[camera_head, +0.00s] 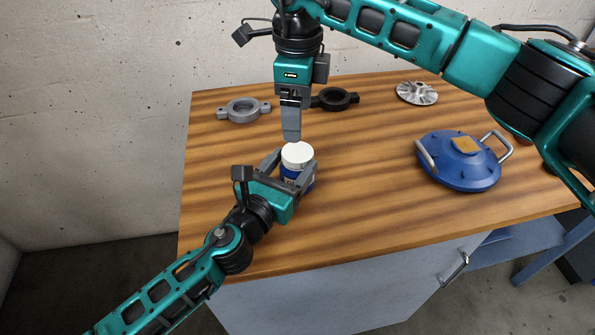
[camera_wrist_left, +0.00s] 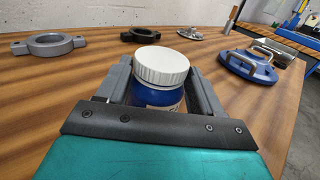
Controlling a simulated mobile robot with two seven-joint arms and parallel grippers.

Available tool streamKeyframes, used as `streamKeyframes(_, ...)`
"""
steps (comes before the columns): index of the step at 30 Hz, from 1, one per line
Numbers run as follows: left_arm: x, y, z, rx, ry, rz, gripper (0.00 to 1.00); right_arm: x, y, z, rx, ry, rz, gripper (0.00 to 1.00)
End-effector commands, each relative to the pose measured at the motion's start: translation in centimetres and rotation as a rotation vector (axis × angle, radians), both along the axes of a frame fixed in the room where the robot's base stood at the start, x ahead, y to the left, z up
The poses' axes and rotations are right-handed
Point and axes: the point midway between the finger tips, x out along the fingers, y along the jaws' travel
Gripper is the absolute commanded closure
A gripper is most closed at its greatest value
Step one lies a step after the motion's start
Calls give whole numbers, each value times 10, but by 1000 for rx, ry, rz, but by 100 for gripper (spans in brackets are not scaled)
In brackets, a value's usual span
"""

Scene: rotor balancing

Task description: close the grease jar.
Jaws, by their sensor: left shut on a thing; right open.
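The grease jar (camera_head: 291,174) is a blue jar standing upright on the wooden table, with its white lid (camera_head: 297,154) on top. My left gripper (camera_head: 294,170) is shut around the jar body from the near left side. My right gripper (camera_head: 291,139) points down just above and behind the lid. Its fingers overlap in the head view, so any gap between them is hidden.
A grey ring clamp (camera_head: 243,111) and a black ring clamp (camera_head: 335,99) lie at the back. A silver finned rotor (camera_head: 417,93) is at the back right. A blue round housing with handles (camera_head: 460,161) lies to the right. The table (camera_head: 350,205) is clear right of the jar.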

Motion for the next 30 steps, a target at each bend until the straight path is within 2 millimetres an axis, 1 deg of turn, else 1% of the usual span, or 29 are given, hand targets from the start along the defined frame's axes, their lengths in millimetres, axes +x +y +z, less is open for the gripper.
streamKeyframes(1,-1,0,-3,3,5,-1,100,0,0,0,0,0,2,16)
streamKeyframes(8,-1,0,-4,3,6,-1,100,0,0,-1,0,0,0,16)
streamKeyframes(11,-1,0,-4,3,6,-1,100,0,0,-7,0,1,-1,16)
streamKeyframes(14,-1,0,-4,3,6,-1,100,0,0,-19,-1,3,-2,16)
streamKeyframes(21,-1,0,-4,3,6,-1,100,-1,0,-57,-1,2,-2,16)
streamKeyframes(24,-1,0,-4,3,6,-1,100,0,0,-69,0,2,-3,16)
streamKeyframes(27,-1,0,-4,4,7,-1,100,0,0,-77,0,1,-3,16)
streamKeyframes(30,-1,0,-4,4,7,-1,100,0,0,-80,-1,0,-3,16)
